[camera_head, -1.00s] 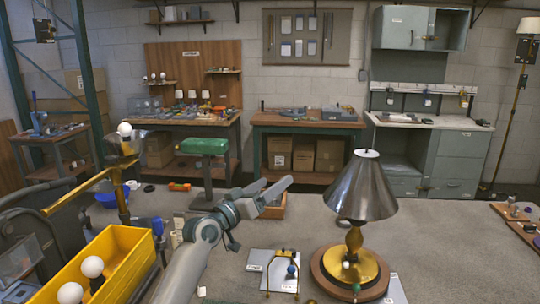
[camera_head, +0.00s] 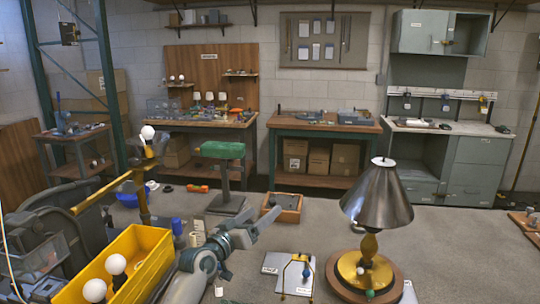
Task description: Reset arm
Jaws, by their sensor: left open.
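My left gripper (camera_head: 262,223) is in the lower middle of the head view, above the table. Its two fingers are spread apart with nothing between them. The lamp with a dark metal shade (camera_head: 377,196) stands upright on a round wooden and brass base (camera_head: 366,276) to the right of the gripper, apart from it. My right gripper is not in view.
A yellow bin (camera_head: 122,262) with white bulbs stands at the left, beside a brass stand (camera_head: 141,192) carrying a bulb. A green-topped stool-like stand (camera_head: 222,150) and a small wooden box (camera_head: 283,207) are behind the gripper. The grey surface right of the lamp is largely clear.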

